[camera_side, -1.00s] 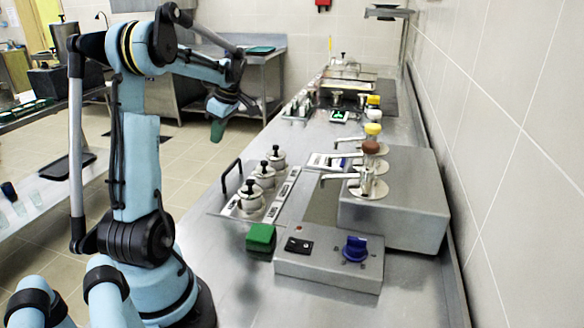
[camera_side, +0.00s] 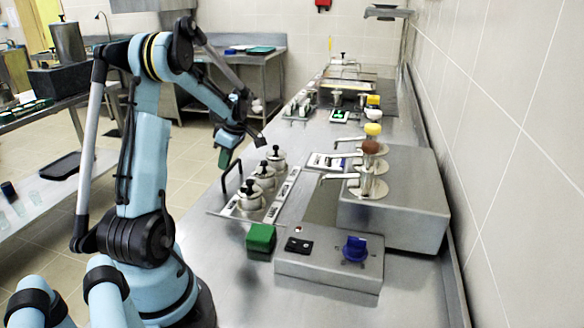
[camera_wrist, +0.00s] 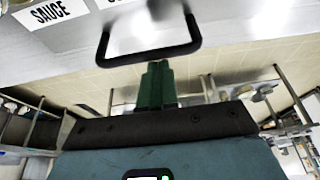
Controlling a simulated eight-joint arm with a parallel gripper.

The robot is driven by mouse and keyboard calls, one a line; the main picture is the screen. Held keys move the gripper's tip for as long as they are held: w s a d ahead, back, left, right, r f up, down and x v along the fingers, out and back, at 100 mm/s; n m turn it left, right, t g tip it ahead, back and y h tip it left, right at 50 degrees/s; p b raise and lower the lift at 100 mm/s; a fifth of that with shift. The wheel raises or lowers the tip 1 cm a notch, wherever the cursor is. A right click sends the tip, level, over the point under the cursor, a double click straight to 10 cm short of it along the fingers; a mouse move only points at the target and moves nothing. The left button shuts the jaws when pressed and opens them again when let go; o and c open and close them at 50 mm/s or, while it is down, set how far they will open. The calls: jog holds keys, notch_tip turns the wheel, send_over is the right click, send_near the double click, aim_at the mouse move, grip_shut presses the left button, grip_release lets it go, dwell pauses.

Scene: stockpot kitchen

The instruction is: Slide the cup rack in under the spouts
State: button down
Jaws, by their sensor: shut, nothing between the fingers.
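The cup rack (camera_side: 289,187) is a low metal tray with a white label strip and several lidded metal cups (camera_side: 250,196) on it. Its black loop handle (camera_side: 231,178) stands at its left edge. The spouts (camera_side: 338,178) reach left from taps with brown and yellow knobs, to the right of the rack. My gripper (camera_side: 225,159) is shut and empty, just above and left of the handle. In the wrist view its green fingers (camera_wrist: 157,85) point at the handle bar (camera_wrist: 150,58); I cannot tell whether they touch.
The taps stand on a steel housing (camera_side: 400,215). In front are a control box (camera_side: 328,268) with a blue knob and a green block (camera_side: 261,238). More small items line the counter behind. The tiled wall (camera_side: 500,150) bounds the right; open floor lies to the left.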

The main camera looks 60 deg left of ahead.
aim_at(269, 172)
jog(key=w+d, duration=1.3)
jog(key=shift+w+d, duration=0.25)
dwell(0.4)
jog(key=s+a, duration=0.1)
jog(key=s+a+r, duration=0.1)
jog(key=s+a, duration=0.1)
jog(key=shift+s+a+r, duration=0.15)
jog(key=shift+s+a, duration=0.05)
jog(key=shift+a, duration=0.05)
jog(key=v, duration=1)
jog(key=d+r+m+t, duration=0.1)
jog(key=d+m+t, duration=0.2)
jog(key=d+m, duration=0.4)
jog(key=s+d+f+m+t+h, duration=0.1)
jog(key=s+d+m+t, duration=0.2)
jog(key=d+m, duration=0.6)
jog(key=s+d+f+m+t+h, duration=0.1)
jog(key=s+d+m+t, duration=0.3)
jog(key=d+m, duration=0.5)
jog(key=shift+f+m+h, duration=0.4)
jog(key=shift+f+m, duration=0.25)
jog(key=shift+m, duration=0.35)
